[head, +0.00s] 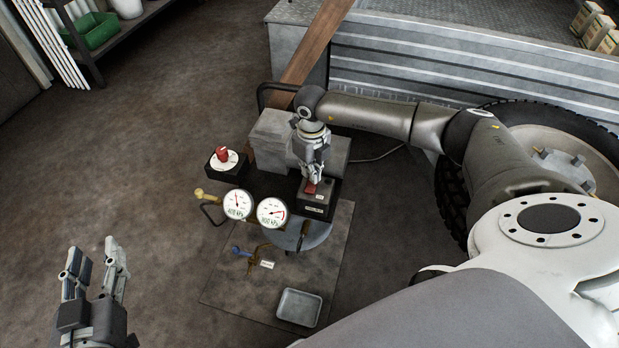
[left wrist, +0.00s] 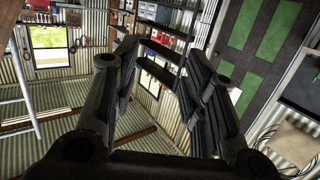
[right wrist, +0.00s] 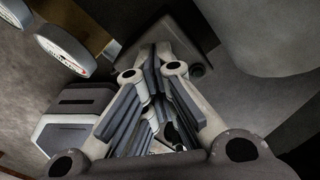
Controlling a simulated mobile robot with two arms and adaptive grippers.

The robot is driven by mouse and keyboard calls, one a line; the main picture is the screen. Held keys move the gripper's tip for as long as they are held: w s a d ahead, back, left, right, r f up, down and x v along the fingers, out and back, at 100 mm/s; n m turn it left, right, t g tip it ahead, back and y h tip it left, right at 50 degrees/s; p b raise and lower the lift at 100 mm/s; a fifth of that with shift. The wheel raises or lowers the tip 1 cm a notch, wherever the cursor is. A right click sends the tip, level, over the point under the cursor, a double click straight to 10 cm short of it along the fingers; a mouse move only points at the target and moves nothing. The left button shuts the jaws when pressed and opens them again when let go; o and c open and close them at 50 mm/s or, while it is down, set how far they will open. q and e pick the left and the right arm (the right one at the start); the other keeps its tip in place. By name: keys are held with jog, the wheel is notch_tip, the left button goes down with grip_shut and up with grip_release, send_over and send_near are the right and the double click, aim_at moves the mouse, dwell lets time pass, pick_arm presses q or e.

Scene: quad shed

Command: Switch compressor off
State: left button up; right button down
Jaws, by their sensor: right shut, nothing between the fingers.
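The compressor (head: 271,135) stands on the floor in the middle of the head view, with a grey body. A black switch box (head: 317,208) with a pale label sits at its right, and a red switch (head: 311,188) shows on its top. My right gripper (head: 314,180) is shut and empty, pointing down at the red switch; whether it touches cannot be told. Its closed fingers fill the middle of the right wrist view and the switch is hidden there. My left gripper (head: 92,252) is open and empty, far from the compressor, at lower left.
Two round gauges (head: 238,204) (head: 272,212) face up beside the switch box. A red knob (head: 222,154) sits on a separate black box. A metal tray (head: 299,307) lies on the floor plate. A trailer (head: 420,60) and tyre (head: 525,125) stand right. Floor at left is clear.

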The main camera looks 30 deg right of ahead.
jog(key=shift+r+p, duration=0.5)
jog(key=shift+r, duration=0.2)
jog(key=shift+r+p, duration=0.5)
jog(key=shift+r, duration=0.05)
jog(key=shift+r+p, duration=0.5)
jog(key=shift+r, duration=0.15)
pick_arm(q)
jog(key=s+a+f+g+y+p, duration=0.1)
jog(key=s+a+f+g+y, duration=0.2)
jog(key=s+f+g, duration=0.8)
jog(key=shift+s+a+f+n, duration=0.3)
jog(key=shift+s+a+f, duration=0.85)
jog(key=shift+s+a, duration=0.1)
pick_arm(e)
jog(key=shift+r, duration=0.6)
